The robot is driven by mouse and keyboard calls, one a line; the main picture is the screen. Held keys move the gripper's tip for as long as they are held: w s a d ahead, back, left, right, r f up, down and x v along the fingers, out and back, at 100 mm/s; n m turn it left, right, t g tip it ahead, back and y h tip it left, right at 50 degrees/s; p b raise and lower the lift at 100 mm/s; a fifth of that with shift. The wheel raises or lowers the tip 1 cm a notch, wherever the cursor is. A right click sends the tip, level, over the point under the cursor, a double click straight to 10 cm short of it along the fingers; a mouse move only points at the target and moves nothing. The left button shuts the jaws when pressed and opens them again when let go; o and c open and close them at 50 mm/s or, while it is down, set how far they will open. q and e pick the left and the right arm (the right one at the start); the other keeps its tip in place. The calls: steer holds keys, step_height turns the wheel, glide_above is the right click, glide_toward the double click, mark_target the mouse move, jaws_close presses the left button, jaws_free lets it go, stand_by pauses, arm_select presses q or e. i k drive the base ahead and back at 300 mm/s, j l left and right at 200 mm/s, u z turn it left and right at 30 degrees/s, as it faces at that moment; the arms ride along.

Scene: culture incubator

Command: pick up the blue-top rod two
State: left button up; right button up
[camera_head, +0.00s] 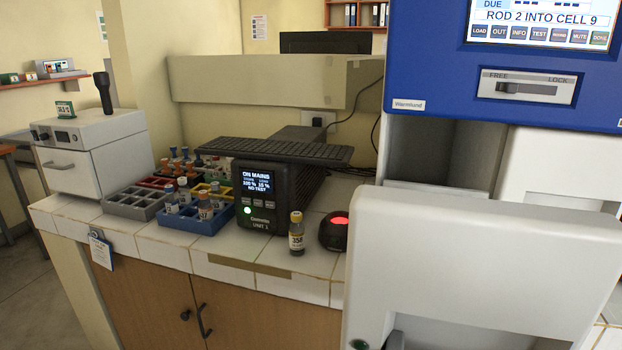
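A blue rack (205,224) on the tiled counter holds several small capped tubes with printed labels. One tube (171,204) at its left side has a bluish-grey cap, and another tube (184,194) beside it has a pale bluish cap. Other tubes in this rack have orange or brown caps (204,200). The labels are too small to tell which is rod two. More tubes with red, blue, orange and white caps stand in racks behind. The blue incubator's screen (540,18) reads "ROD 2 INTO CELL 9". Neither of my grippers is in view.
A black unit (262,205) with a lit display stands right of the rack. A yellow-capped vial (296,234) and a red-lit black device (335,230) stand near the counter's front. A large white door panel (480,270) fills the right foreground. A grey rack (135,203) sits left.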

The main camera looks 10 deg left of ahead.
mark_target(185, 150)
steer(key=i+j+z, duration=0.2)
steer(key=j, duration=0.3)
steer(key=i+j+z, duration=0.1)
steer(key=j+z, duration=0.15)
steer(key=j, duration=0.25)
steer(key=j+z, duration=0.2)
steer(key=j, duration=0.3)
steer(key=j+z, duration=0.2)
steer(key=j, duration=0.35)
steer(key=k+j+z, duration=0.2)
steer(key=j, duration=0.3)
steer(key=j+z, duration=0.2)
steer(key=j, duration=0.35)
